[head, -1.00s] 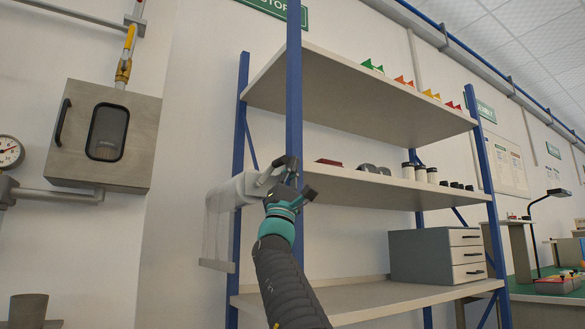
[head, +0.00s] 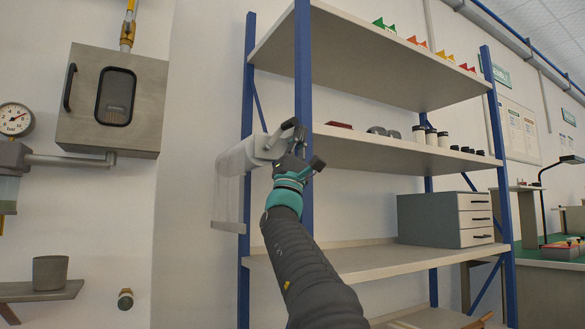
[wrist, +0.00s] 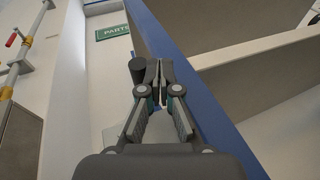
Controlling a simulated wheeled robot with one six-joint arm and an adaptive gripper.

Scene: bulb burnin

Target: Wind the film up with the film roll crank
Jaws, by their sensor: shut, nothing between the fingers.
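The film roll (head: 252,152) is a pale cylinder mounted beside the front blue post of the shelf rack. A translucent sheet of film (head: 228,190) hangs from it, with a pale bar (head: 228,227) along its lower edge. A dark crank part shows at the roll's right end, by my gripper (head: 297,145); the two overlap there. In the wrist view, my gripper (wrist: 159,72) has its fingertips together with nothing between them. A dark cylindrical knob (wrist: 137,72), seemingly the crank handle, stands just left of the fingertips. Whether they touch it I cannot tell.
The blue post (head: 303,80) is very close to my gripper, and it fills the middle of the wrist view. The middle shelf (head: 400,153) holds small jars and dark parts. A grey drawer unit (head: 445,218) stands lower. A wall cabinet (head: 75,125) hangs at left.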

